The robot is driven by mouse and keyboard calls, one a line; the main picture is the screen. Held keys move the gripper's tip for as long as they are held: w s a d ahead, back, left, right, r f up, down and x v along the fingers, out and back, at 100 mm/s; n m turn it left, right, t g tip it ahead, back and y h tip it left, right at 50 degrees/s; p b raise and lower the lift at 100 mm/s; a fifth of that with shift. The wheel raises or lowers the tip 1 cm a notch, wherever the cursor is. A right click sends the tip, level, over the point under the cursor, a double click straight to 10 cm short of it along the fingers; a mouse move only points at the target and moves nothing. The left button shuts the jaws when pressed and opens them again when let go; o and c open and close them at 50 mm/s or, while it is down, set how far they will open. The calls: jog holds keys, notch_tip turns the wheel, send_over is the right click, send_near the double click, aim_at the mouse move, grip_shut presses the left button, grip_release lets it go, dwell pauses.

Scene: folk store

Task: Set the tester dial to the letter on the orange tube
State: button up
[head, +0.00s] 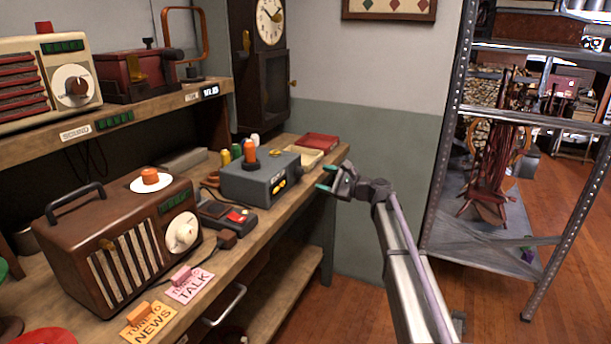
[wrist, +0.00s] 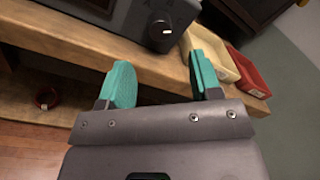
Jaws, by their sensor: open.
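The tester (head: 262,176) is a blue-grey box on the workbench. An orange tube (head: 250,149) stands upright on its top; I cannot read a letter on it. The tester's front face carries yellow marks in the head view. In the wrist view, part of the tester (wrist: 118,12) shows at the top, with a round black dial (wrist: 160,30) bearing a white pointer mark. The letters around the dial are not legible. My gripper (head: 329,180) is open and empty, right of the tester and apart from it. Its teal fingers (wrist: 164,76) point toward the bench, with the dial beyond the gap between them.
A brown radio (head: 130,245) and a small dark device (head: 226,217) stand left of the tester. A yellow tube (head: 225,157) stands behind it. A cream tray (head: 302,157) and a red tray (head: 318,141) lie at the bench's right end. A metal rack (head: 447,150) stands right.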

aim_at(303, 173)
jog(key=x, duration=0.8)
jog(key=c, duration=0.9)
